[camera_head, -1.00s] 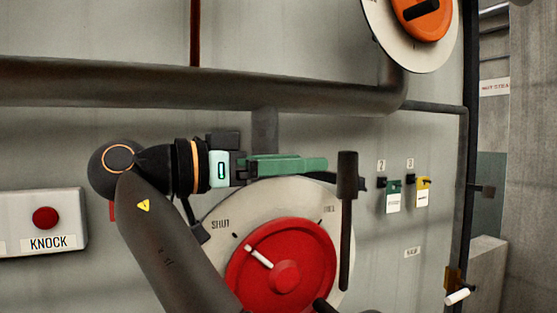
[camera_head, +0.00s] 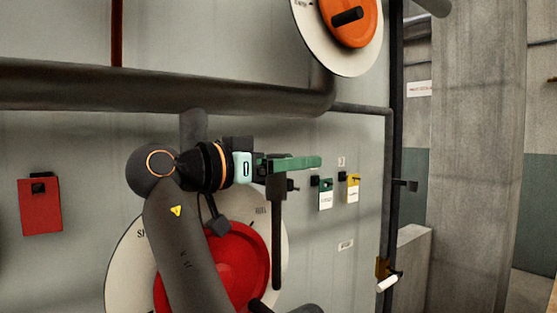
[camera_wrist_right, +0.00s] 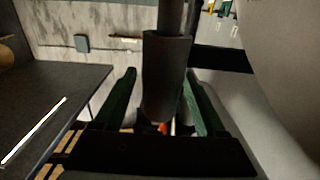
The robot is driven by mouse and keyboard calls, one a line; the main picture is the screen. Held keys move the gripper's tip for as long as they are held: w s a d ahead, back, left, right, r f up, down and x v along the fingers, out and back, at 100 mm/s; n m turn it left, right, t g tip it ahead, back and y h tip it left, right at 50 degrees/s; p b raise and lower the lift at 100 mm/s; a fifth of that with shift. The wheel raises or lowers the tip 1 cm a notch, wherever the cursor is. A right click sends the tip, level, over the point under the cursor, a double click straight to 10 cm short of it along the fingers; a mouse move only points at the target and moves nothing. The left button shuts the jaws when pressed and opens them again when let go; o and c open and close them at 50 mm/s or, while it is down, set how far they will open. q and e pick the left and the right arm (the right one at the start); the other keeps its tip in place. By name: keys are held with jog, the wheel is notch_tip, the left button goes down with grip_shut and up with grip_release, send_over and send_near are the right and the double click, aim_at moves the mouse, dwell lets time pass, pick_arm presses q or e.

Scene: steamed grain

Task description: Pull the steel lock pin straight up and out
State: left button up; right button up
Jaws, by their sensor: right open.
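My right gripper (camera_head: 318,163) is open, its green fingers level and pointing right. In the head view they cross the upper end of a dark vertical bar with a thick grip (camera_head: 277,188). In the right wrist view the dark cylindrical grip (camera_wrist_right: 166,80) stands between the two spread fingers; I see no finger closed on it. The bar hangs in front of a white dial plate (camera_head: 122,270) with a red wheel (camera_head: 240,260), partly hidden by my arm. I cannot pick out the steel lock pin for certain. My left gripper is not in view.
A thick pipe (camera_head: 200,90) crosses above my arm, and an orange wheel (camera_head: 352,18) sits higher up. A brown bracket with a white handle (camera_head: 387,284) is on the wall's right edge. A red box (camera_head: 40,205) is left.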

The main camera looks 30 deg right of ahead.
grip_shut()
dwell(0.7)
